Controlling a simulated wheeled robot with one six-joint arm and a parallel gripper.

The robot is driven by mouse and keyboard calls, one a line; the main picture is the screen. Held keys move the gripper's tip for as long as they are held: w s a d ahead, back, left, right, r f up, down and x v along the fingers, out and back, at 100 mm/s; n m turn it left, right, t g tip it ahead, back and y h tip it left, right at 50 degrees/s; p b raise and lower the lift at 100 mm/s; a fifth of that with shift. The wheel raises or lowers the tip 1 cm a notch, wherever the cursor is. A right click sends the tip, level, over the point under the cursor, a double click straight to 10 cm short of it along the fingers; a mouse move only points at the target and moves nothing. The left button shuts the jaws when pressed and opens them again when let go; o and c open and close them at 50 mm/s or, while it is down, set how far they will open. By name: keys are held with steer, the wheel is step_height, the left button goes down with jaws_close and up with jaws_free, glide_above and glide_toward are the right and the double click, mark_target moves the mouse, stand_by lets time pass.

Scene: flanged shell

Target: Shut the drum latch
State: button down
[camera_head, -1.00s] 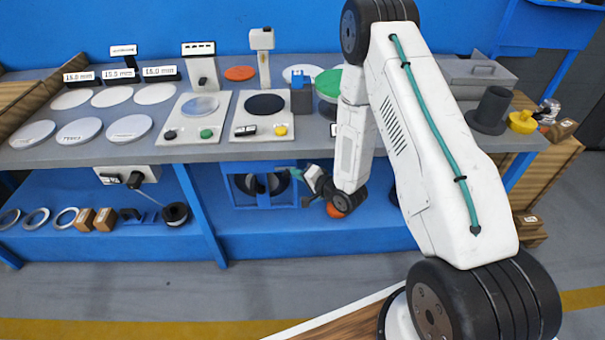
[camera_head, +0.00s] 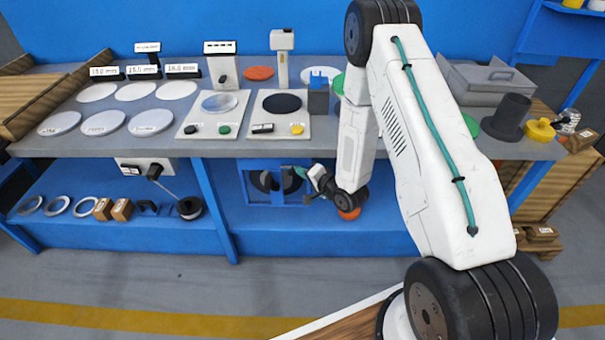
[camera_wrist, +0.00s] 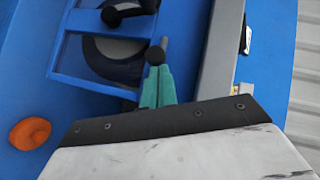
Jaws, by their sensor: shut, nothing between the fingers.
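A blue frame (camera_head: 249,196) sits below the bench in the head view, with a dark round drum (camera_head: 266,181) inside. The wrist view shows the blue frame (camera_wrist: 80,61) and the grey-and-black drum (camera_wrist: 108,60) behind its bars. A black ball knob (camera_wrist: 155,55) on a thin rod, seemingly the latch handle, stands at the frame's right side. My gripper (camera_wrist: 157,82) has teal fingers, shut and empty, with their tips right at the knob; I cannot tell if they touch. In the head view my gripper (camera_head: 300,172) is at the frame's right side, partly hidden by my wrist.
The grey bench (camera_head: 260,148) overhangs the frame. An orange disc (camera_wrist: 30,133) lies at left in the wrist view. A box with a black-knobbed lever (camera_head: 143,168) hangs under the bench at left. The floor (camera_head: 130,279) in front is clear.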

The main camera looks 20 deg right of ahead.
steer(key=shift+s+d+r, duration=0.15)
steer(key=shift+d+r, duration=0.1)
steer(key=w+d+v, duration=0.1)
steer(key=d+v, duration=0.1)
steer(key=v, duration=1)
steer(key=shift+s+d+r, duration=0.15)
steer(key=shift+r, duration=0.1)
